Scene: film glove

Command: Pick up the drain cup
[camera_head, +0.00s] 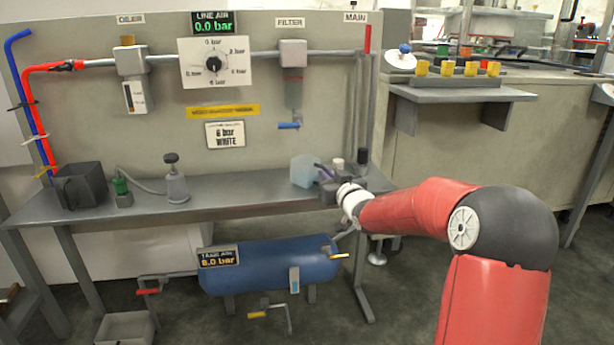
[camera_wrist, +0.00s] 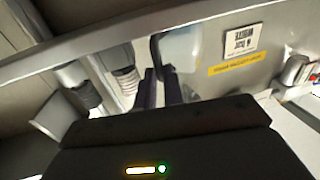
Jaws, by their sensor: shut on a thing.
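The drain cup (camera_head: 304,171) appears as a pale blue, translucent vessel at the right part of the bench. My gripper (camera_head: 321,173) reaches it from the right and is shut on it. In the wrist view, the cup (camera_wrist: 181,47) shows as a clear, pale shape at the tips of the two dark fingers of my gripper (camera_wrist: 162,78). The gripper body hides part of the scene below. I cannot tell whether the cup touches the bench or hangs just above it.
The grey bench (camera_head: 235,196) has free room in its middle. A grey pump-like bottle (camera_head: 176,187) and a dark box (camera_head: 80,186) stand at left. A filter (camera_head: 293,55) with a blue-handled valve (camera_head: 289,125) hangs on the panel above. A blue tank (camera_head: 265,265) is below.

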